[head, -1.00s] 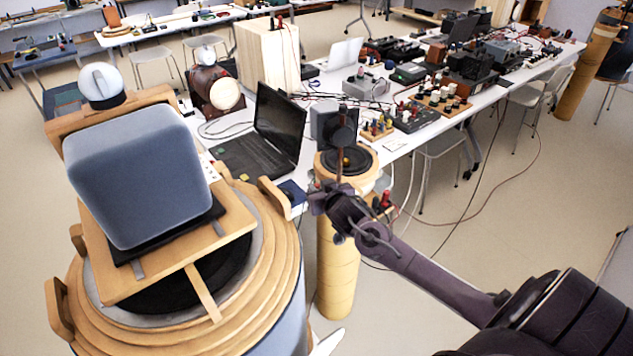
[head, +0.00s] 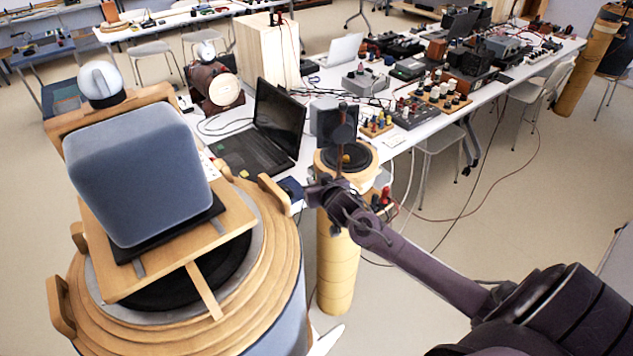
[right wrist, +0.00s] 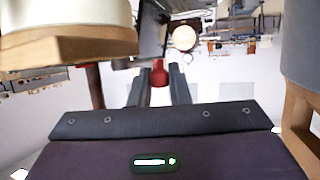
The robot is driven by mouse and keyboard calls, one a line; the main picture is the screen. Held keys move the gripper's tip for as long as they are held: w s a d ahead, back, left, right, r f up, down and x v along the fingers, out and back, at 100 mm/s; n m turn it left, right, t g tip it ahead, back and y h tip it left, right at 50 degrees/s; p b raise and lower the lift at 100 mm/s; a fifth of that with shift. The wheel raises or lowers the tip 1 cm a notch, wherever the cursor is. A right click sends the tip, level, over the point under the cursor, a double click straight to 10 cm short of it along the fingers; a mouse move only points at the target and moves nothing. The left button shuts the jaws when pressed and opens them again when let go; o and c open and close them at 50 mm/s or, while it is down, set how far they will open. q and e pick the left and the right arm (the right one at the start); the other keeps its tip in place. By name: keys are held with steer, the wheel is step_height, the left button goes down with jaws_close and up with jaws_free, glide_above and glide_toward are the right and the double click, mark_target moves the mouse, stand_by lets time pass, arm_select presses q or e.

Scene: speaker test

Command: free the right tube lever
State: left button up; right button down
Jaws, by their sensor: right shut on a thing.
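The tan tube (head: 337,270) stands upright in the middle of the head view, with a round black speaker (head: 362,158) in its top. My right gripper (head: 319,190) is in front of the tube's upper part, at its left side. In the right wrist view, its two dark fingers are shut on a red lever end (right wrist: 159,74). The rest of the lever is hidden in the head view by my gripper and arm. My left gripper is not in view.
A large round wooden stand (head: 270,245) carries a grey-blue box (head: 135,180) at left. A white table behind bears a laptop (head: 278,122) and test gear. Red and black terminals (head: 384,196) and loose cables are right of the tube.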

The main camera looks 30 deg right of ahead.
steer(key=shift+s+n+y, duration=0.1)
steer(key=shift+n+y, duration=0.2)
steer(key=shift+s+d+n+y+p, duration=0.15)
steer(key=shift+s+n+y+p, duration=0.1)
steer(key=shift+n+y+p, duration=0.3)
steer(key=shift+s+d+n+g+y+b, duration=0.45)
steer(key=shift+n+g+y+b, duration=0.5)
steer(key=shift+n+y+b, duration=1.65)
steer(key=shift+s+d+n+g+y+b, duration=0.45)
steer(key=shift+n+g+y+b, duration=0.85)
steer(key=shift+b, duration=2.15)
steer(key=shift+s+d+n+g+y+b, duration=0.3)
steer(key=shift+s+n+g+y+b, duration=0.3)
steer(key=shift+n+y+b, duration=2.1)
steer(key=shift+m+h+b, duration=0.35)
steer(key=shift+m, duration=0.1)
steer(key=c, duration=1.6)
jaws_free()
steer(key=shift+w, duration=0.1)
